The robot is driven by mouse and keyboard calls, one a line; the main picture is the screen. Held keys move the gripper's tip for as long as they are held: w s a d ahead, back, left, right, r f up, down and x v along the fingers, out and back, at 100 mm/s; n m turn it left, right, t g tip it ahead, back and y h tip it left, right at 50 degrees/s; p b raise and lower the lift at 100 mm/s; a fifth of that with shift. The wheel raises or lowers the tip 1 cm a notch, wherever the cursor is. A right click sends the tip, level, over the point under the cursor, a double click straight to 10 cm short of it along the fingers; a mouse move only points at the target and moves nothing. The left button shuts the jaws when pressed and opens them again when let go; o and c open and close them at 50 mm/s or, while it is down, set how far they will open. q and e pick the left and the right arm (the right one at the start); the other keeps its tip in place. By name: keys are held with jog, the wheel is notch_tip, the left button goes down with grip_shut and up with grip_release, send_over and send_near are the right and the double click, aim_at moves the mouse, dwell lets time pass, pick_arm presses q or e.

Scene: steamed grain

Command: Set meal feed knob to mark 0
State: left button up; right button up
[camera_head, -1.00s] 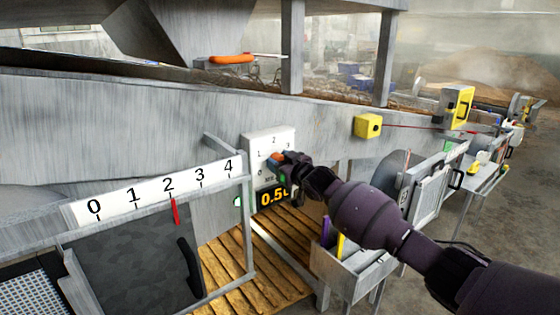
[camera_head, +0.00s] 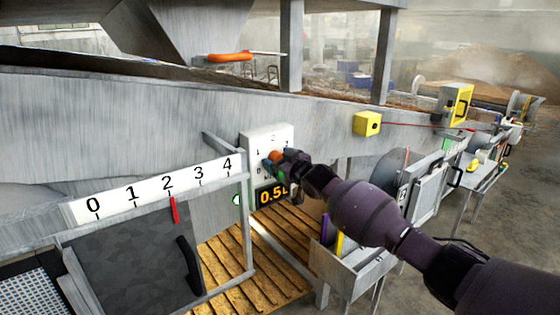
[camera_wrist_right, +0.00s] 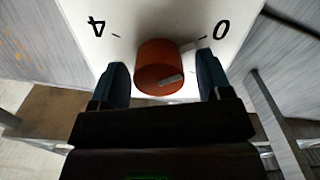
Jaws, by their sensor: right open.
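The orange meal feed knob (camera_head: 275,156) sits on a white dial panel (camera_head: 254,140) on the grey machine wall. In the right wrist view the round knob (camera_wrist_right: 159,66) stands between the two fingers of my right gripper (camera_wrist_right: 162,78), with a gap on each side. The gripper is open. A pale strip on the knob's face slants toward the side with the 0 mark. The dial numbers 4 and 0 show upside down there; the other marks are hidden. My left gripper is not in view.
A display (camera_head: 272,195) under the dial reads about 0.5, partly covered by my arm. A long scale (camera_head: 150,192) marked 0 to 4, with a red pointer (camera_head: 174,210) near 2, stands at left. A grey bin (camera_head: 350,272) is below my arm.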

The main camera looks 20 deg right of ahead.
jog(key=shift+s, duration=0.1)
jog(key=v, duration=1)
jog(key=shift+s, duration=0.3)
jog(key=shift+d, duration=0.15)
